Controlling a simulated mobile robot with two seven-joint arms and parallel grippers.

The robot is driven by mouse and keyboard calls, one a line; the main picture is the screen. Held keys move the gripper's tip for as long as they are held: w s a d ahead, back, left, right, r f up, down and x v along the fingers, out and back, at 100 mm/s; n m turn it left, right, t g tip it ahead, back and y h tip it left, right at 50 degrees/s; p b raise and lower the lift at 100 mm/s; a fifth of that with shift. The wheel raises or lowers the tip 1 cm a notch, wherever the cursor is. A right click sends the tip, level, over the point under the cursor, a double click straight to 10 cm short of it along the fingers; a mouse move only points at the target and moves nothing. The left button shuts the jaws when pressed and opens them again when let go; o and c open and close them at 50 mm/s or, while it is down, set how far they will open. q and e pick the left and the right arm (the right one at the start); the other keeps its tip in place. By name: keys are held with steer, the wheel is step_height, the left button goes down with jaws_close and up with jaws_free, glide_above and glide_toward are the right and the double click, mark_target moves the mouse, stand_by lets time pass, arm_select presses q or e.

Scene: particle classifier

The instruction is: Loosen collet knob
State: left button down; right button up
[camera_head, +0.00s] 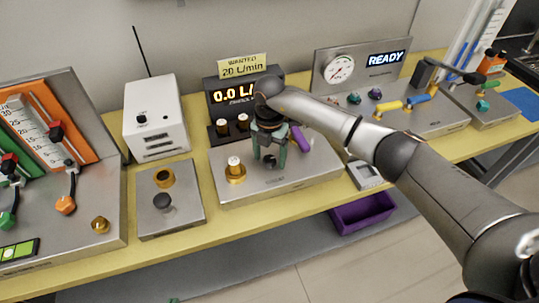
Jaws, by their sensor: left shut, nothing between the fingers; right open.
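My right gripper (269,158) points down over a steel plate (310,168) in the middle of the bench, its teal fingers apart. A small dark part shows between and below the fingers; I cannot tell whether they touch it. A brass knob with a white top (235,173) stands on the plate just left of the gripper. A purple handle (300,138) is just right of it. I cannot tell which part is the collet knob; the gripper hides some of the plate. Only a small teal tip of my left gripper (173,300) shows at the bottom edge.
A display reading 0.0 (235,97) stands behind the plate. To the left are a white box (155,117), a smaller plate with a brass ring (163,177) and the orange-and-green panel (60,135). A gauge panel reading READY (387,58) stands right, behind my arm. A purple bin (362,214) sits below.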

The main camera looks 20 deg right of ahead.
steer(key=shift+c, duration=0.3)
jaws_close()
